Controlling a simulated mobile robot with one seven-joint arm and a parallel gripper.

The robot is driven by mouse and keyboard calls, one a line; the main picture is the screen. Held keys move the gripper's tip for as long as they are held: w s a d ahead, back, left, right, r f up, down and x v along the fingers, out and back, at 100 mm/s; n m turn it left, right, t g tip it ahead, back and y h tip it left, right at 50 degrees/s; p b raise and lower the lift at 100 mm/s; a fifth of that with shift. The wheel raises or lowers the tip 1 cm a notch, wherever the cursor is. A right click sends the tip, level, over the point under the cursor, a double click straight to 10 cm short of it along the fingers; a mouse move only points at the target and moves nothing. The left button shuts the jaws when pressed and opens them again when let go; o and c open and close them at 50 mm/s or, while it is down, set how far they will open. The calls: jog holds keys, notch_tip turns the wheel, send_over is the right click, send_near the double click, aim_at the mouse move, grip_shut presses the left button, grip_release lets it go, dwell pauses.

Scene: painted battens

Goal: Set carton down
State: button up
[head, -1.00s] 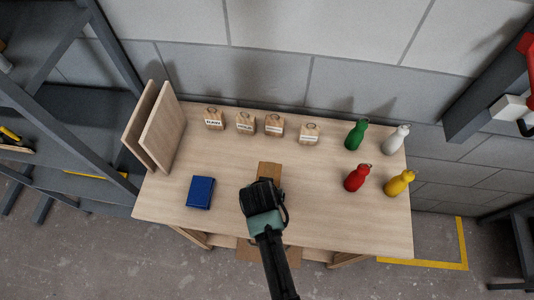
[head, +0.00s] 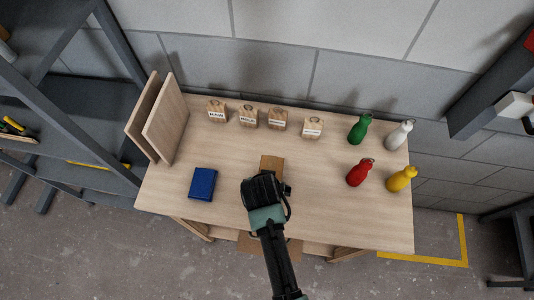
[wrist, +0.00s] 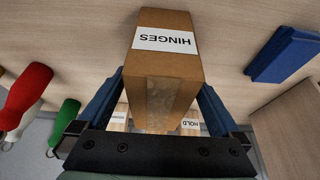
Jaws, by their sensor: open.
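The carton (wrist: 160,75) is a brown cardboard box with a white label reading HINGES and tape on one face. In the wrist view it lies between the two blue fingers of my gripper (wrist: 158,105), with gaps visible beside it. In the head view the carton (head: 271,163) shows only in part at the middle of the wooden table (head: 325,200), apparently resting on it. My gripper (head: 265,188) is open around the carton's near end and hides the rest of it.
A blue box (head: 203,183) lies left of the carton. Upright boards (head: 168,120) stand at the table's left end. Several labelled wooden blocks (head: 249,116) line the back. Bare tabletop separates these from the carton.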

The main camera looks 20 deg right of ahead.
jog(key=v, duration=1.1)
jog(key=w+a+r+n+t, duration=0.1)
jog(key=w+a+r+t, duration=0.15)
jog(key=w+r, duration=0.45)
jog(key=w+a+r+n+t, duration=0.15)
jog(key=w+r+t, duration=0.3)
jog(key=r, duration=0.45)
jog(key=w+a+r+t+y, duration=0.1)
jog(key=w+r+t, duration=0.15)
jog(key=r, duration=0.55)
jog(key=w+a+r+t, duration=0.1)
jog(key=w+r+t, duration=0.15)
jog(key=r, duration=0.65)
jog(key=s+a+r+n+t, duration=0.1)
jog(key=s+r+t, duration=0.3)
jog(key=r, duration=0.6)
jog(key=s+a+r+n+t+y, duration=0.1)
jog(key=s+r+n+t, duration=0.1)
jog(key=r, duration=0.8)
jog(key=s+a+r+n+t, duration=0.1)
jog(key=s+r+t, duration=0.4)
jog(key=r, duration=0.5)
jog(key=shift+s+a+t+y, duration=0.3)
jog(key=shift+s+a, duration=0.05)
jog(key=shift+s, duration=0.2)
